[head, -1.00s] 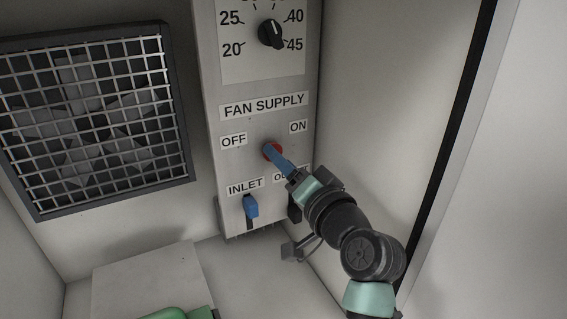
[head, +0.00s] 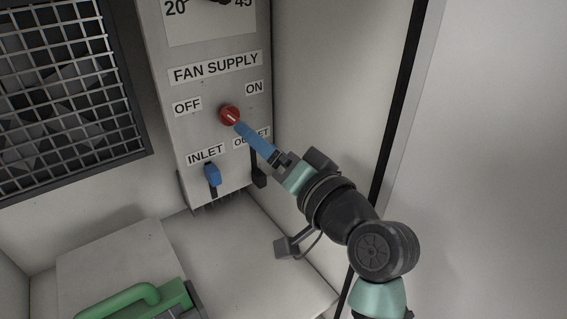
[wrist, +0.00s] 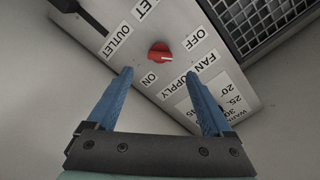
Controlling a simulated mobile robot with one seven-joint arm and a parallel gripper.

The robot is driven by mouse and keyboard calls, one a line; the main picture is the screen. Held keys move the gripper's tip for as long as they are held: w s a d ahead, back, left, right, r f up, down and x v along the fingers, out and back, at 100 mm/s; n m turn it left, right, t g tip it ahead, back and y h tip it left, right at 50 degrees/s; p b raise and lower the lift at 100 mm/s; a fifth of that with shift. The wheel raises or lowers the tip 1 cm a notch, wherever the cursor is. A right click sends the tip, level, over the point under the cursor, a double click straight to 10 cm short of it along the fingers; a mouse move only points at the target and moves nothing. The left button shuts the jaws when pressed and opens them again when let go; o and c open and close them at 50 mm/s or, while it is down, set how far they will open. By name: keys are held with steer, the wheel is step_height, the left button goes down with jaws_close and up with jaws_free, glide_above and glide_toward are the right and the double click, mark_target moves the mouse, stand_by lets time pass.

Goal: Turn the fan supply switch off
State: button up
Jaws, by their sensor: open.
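The fan supply switch is a red rotary knob (head: 229,114) on a grey panel, below the FAN SUPPLY label (head: 216,68). The OFF label (head: 187,107) is to its left and the ON label (head: 255,88) to its upper right. In the wrist view the knob (wrist: 160,54) shows a raised grip lying roughly across the picture; I cannot tell for sure which label it points at. My gripper (head: 238,126) is at the knob's lower right, its blue fingertips overlapping the knob's edge in the head view. In the wrist view my gripper (wrist: 158,75) is open and empty, the knob beyond the gap between its fingertips.
Below the knob are a blue INLET lever (head: 212,175) and a dark OUTLET lever (head: 258,178). A grilled fan (head: 65,100) is at the left. A green handle (head: 125,300) is at the lower left. A side wall stands close to the right of the panel.

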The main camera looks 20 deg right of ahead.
steer(key=s, duration=0.3)
steer(key=s+d, duration=0.1)
steer(key=s, duration=0.1)
steer(key=shift+s, duration=0.35)
